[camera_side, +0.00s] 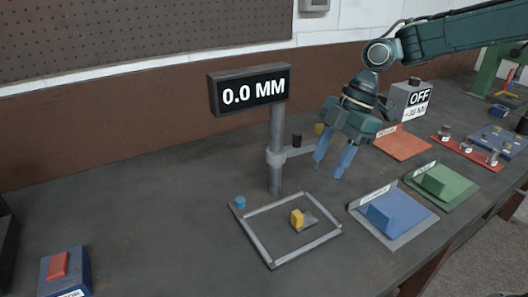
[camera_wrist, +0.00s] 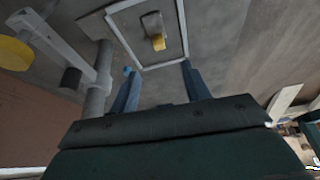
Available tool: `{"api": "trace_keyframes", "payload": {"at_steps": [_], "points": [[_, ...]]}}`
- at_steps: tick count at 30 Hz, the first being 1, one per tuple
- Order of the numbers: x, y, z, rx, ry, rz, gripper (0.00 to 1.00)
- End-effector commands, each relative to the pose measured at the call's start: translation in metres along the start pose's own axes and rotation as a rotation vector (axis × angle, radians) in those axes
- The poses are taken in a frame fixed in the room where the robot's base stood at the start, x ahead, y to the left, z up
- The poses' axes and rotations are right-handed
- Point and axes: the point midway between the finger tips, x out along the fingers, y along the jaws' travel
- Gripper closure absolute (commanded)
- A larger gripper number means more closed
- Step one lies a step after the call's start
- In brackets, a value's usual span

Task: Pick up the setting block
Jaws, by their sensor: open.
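A small yellow block (camera_side: 297,217) with a flat grey piece (camera_side: 308,221) beside it lies inside a light square frame (camera_side: 257,249) on the bench; I cannot read a label saying which thing is the setting block. The yellow block also shows ahead of the fingers in the wrist view (camera_wrist: 158,43), with the grey piece (camera_wrist: 151,22) above it in the picture. My gripper (camera_side: 328,170) has blue fingers, points down and is open and empty. It hangs above the bench, up and to the right of the frame, apart from the block. Both fingers show in the wrist view (camera_wrist: 160,84).
A post (camera_side: 277,160) with a side arm carries a display (camera_side: 250,90) reading 0.0 MM, left of my gripper. A blue block (camera_side: 390,215) and a green block (camera_side: 440,180) sit on labelled pads at right. A small blue cylinder (camera_side: 239,202) stands near the frame's corner. The bench's left-middle is clear.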

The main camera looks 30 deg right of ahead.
Motion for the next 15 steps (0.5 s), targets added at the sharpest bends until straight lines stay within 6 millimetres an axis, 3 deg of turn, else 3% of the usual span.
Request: {"api": "trace_keyframes", "payload": {"at_steps": [15], "points": [[0.018, 0.007, -0.003, -0.063, 0.014, -0.028, 0.53]]}}
